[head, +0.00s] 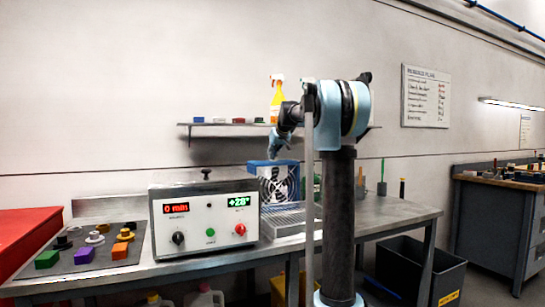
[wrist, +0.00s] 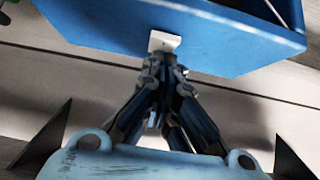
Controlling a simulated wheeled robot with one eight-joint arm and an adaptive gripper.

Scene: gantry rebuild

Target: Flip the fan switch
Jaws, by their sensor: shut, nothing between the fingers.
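The fan (head: 278,183) is a blue box with a pale, dark-patterned front, standing on the workbench behind the instrument box. In the wrist view its blue casing (wrist: 90,25) fills the top. A small white switch (wrist: 164,41) sits at the near edge of that casing; I cannot tell which way it is set. My gripper (wrist: 164,64) is shut and empty, its fingertips right beside the switch in the picture. I cannot tell whether they touch it. In the head view my gripper (head: 279,150) is just above the fan's top, partly hidden by my arm.
The instrument box (head: 204,218), with red and green displays, stands left of the fan. A wire rack (head: 283,220) lies in front of the fan. A wall shelf (head: 225,125) holds small blocks and a spray bottle (head: 276,98). Coloured blocks lie on a mat at left.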

